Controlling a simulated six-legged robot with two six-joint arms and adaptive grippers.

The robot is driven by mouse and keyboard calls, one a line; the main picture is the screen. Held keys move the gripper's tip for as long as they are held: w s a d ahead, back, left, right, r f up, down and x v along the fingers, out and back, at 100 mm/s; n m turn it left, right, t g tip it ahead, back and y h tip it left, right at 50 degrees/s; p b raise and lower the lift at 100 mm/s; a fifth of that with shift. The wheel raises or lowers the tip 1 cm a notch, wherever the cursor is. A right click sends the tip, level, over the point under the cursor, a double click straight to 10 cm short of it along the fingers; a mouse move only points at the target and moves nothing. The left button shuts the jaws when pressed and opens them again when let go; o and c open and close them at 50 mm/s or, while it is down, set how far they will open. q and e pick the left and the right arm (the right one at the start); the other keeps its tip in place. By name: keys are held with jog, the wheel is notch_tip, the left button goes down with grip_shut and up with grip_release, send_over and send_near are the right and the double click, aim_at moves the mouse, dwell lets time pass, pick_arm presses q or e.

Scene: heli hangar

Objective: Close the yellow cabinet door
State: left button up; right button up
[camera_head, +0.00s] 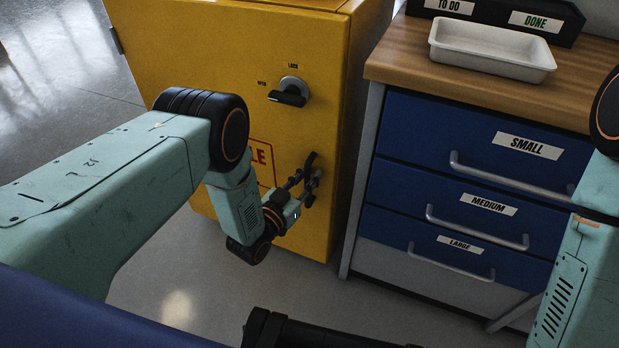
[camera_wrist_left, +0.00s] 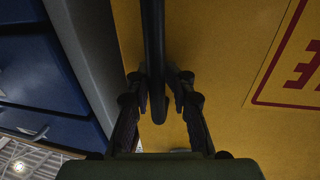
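The yellow cabinet door (camera_head: 210,75) stands at the upper left, with a hinge at its left edge. Its right edge looks flush or nearly flush with the cabinet body (camera_head: 367,60); a small gap cannot be ruled out. A black door handle (camera_head: 310,161) sits low near the right edge. My left gripper (camera_head: 304,183) is at this handle.
A black lock knob (camera_head: 290,93) is above the handle. Right of the cabinet stands a blue drawer unit (camera_head: 440,125) with protruding grey handles and a wooden top (camera_head: 450,75). A white tray (camera_head: 490,50) sits on top. Grey floor (camera_head: 190,270) is open before the cabinet.

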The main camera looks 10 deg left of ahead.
pick_arm(q)
jog(key=shift+s+a+f, duration=0.1)
jog(key=shift+s, duration=0.35)
jog(key=v, duration=1.1)
